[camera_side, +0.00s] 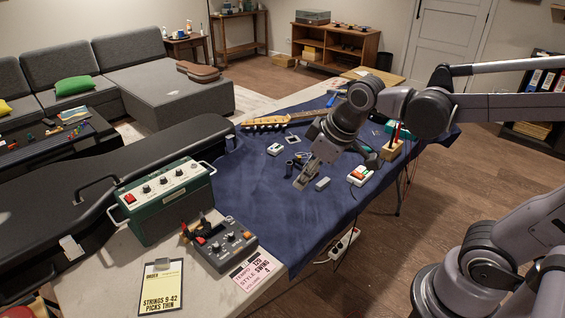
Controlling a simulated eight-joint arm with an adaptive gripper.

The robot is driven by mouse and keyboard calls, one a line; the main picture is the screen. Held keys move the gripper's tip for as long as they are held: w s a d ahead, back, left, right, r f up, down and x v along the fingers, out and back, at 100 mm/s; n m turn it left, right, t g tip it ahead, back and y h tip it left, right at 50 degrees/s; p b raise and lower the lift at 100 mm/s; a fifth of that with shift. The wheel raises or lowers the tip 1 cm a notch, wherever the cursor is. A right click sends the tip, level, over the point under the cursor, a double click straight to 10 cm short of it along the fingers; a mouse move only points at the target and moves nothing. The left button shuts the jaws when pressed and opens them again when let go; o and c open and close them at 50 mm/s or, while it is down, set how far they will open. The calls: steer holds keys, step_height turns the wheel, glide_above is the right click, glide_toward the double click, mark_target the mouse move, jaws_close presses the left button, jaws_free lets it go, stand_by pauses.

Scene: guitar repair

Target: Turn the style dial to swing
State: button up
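A dark grey box with several knobs (225,243) sits at the table's near edge, partly on the pale tabletop. Its labels are too small to read, so I cannot tell which knob is the style dial or where it points. A pink card (256,271) in front of it reads tempo 120, style swing and a volume line ending in 4. My gripper (301,185) points down over the blue cloth, right of and beyond the box, clear of its knobs. I cannot tell whether its fingers are open or shut.
A green amplifier-like box (164,200) stands left of the knob box, by a black guitar case (60,215). The blue cloth (265,215) between is clear.

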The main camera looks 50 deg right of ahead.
steer(key=w+a+f+n+g, duration=0.25)
steer(key=w+a+n, duration=0.25)
steer(key=w, duration=0.4)
steer(key=n+g, duration=0.3)
steer(key=n, duration=0.3)
glide_above(231, 234)
step_height(231, 234, down, 9)
step_height(231, 234, down, 10)
jaws_close()
